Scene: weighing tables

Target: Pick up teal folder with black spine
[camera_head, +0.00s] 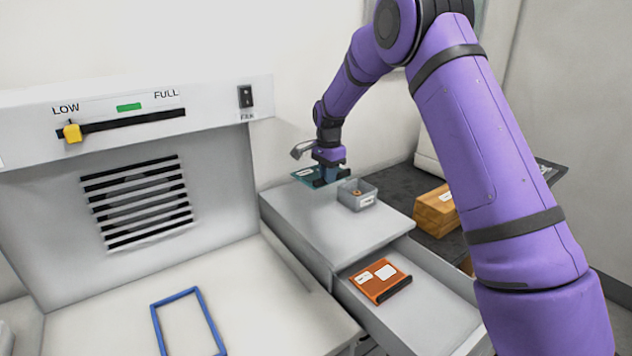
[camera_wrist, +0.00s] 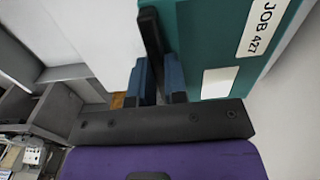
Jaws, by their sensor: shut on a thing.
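The teal folder (camera_head: 304,173) is in my gripper (camera_head: 328,176) above the back of the grey cabinet top in the head view. In the wrist view the teal folder (camera_wrist: 215,45) fills the upper right, with a white label reading JOB 427 and a second, blank-looking pale label. Its black spine (camera_wrist: 152,45) runs along its left edge, between the blue fingers of my gripper (camera_wrist: 158,80). The fingers are shut on the spine side. Most of the folder in the head view is hidden by my gripper.
A small grey bin (camera_head: 357,197) with a small item inside stands on the cabinet top (camera_head: 320,228), close to my gripper. An open drawer (camera_head: 428,305) holds an orange folder (camera_head: 378,281). A wooden block (camera_head: 436,212) sits on a dark surface to the right. A blue frame (camera_head: 187,318) lies front left.

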